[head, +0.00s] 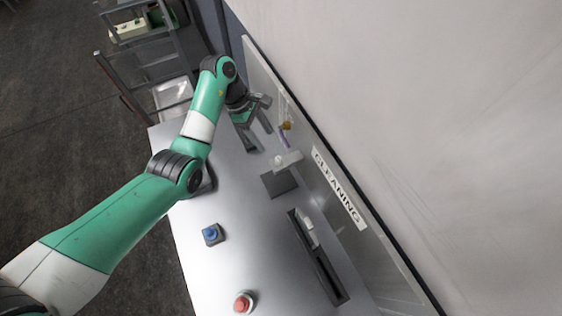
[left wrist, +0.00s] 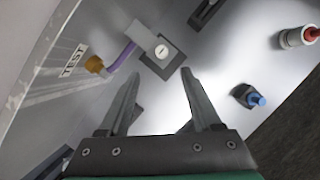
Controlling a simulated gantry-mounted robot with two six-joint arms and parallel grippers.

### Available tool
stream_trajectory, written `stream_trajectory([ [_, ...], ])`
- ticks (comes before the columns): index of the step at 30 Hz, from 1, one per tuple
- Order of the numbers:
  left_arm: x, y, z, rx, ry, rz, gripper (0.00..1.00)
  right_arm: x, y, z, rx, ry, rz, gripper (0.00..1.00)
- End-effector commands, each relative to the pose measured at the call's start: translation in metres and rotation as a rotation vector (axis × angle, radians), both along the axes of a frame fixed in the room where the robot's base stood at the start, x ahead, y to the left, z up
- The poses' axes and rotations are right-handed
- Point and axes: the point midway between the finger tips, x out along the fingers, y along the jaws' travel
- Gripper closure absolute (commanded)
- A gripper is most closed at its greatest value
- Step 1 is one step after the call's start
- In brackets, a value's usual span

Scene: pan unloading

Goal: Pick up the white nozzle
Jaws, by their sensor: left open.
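My left gripper (head: 259,142) is open and empty above the metal table, near the wall panel; its two fingers also show in the left wrist view (left wrist: 160,78). Past the fingertips is a dark square plate (left wrist: 172,65) with a pale block and a small round white piece (left wrist: 162,50) at it. In the head view the pale block (head: 288,160) stands at the plate (head: 279,182). A white elongated piece (head: 307,230) lies at a dark slotted holder (head: 325,270). I cannot tell which white piece is the nozzle. My right gripper is out of view.
A purple hose with an orange end (left wrist: 95,64) is beside the wall, near the TEST label. A blue button (head: 212,234) and a red button (head: 244,302) stand on the table (head: 200,275). The CLEANING sign (head: 338,188) is on the wall panel. A rack stands behind the table.

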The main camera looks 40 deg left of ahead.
Motion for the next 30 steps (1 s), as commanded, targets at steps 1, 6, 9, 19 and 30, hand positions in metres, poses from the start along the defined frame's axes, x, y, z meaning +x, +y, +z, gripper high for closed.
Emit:
stream_trajectory([
  [1,0.001,-0.005,-0.010,-0.002,0.004,-0.003,0.35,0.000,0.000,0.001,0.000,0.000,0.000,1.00],
  [6,0.006,-0.015,-0.037,-0.001,0.002,-0.001,0.35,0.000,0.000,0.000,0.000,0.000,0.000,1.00],
  [9,0.008,-0.017,-0.042,0.001,-0.001,-0.001,0.35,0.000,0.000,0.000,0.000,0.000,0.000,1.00],
  [19,0.011,-0.034,-0.075,-0.001,0.003,-0.003,0.35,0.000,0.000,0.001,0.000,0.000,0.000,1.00],
  [30,0.015,-0.039,-0.090,0.001,-0.001,-0.001,0.37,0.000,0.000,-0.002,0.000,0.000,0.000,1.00],
])
